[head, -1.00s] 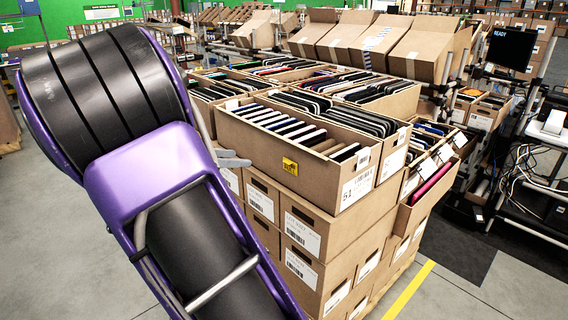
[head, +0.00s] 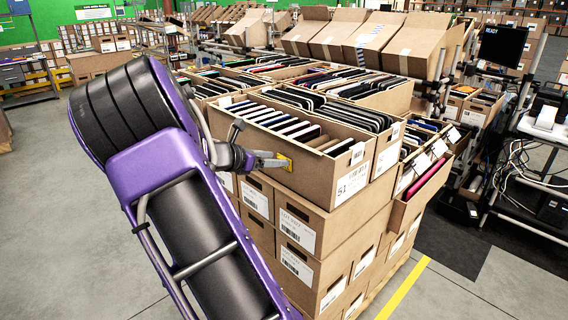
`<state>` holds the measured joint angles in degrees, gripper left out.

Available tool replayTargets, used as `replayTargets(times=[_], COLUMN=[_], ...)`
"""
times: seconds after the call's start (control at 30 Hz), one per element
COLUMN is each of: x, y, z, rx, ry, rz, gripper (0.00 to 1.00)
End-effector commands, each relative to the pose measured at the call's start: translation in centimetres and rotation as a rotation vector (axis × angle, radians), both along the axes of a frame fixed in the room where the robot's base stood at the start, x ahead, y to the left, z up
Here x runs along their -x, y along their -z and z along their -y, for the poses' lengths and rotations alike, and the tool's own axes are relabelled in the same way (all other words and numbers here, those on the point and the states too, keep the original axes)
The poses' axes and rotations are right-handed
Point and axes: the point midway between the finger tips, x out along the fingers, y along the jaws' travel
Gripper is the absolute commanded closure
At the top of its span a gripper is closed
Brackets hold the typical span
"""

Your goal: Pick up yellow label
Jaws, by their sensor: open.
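The yellow label (head: 285,163) is on the side of the open top carton (head: 310,172) that faces me, left of the white "51" label. My gripper (head: 272,160) is at the label, its fingers pointing right towards the carton side. It covers the label's left part, and only a yellow part shows past the fingertips. The gripper is open. I cannot tell whether the fingertips touch the label or the carton.
Cartons packed with thin flat items stand stacked on a pallet (head: 372,298), with tilted cartons (head: 375,42) on a rack behind. A cart with a monitor (head: 502,48) and cables is at the right. The floor at the left is clear.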

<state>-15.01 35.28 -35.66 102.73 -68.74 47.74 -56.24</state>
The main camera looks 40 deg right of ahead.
Motion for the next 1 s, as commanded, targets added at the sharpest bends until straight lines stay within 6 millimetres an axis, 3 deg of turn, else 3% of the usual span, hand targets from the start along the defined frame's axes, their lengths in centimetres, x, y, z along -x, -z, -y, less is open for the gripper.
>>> replayTargets(times=[0.33, 0.7, 1.0], x=[-0.09, -0.10, -0.10], y=[0.40, 0.37, 0.30], z=[0.92, 0.90, 0.87], rx=[-0.001, 0.000, 0.000], ry=[-0.001, -0.001, -0.001], rz=[0.000, 0.000, 0.001], gripper=[0.32, 0.99, 1.00])
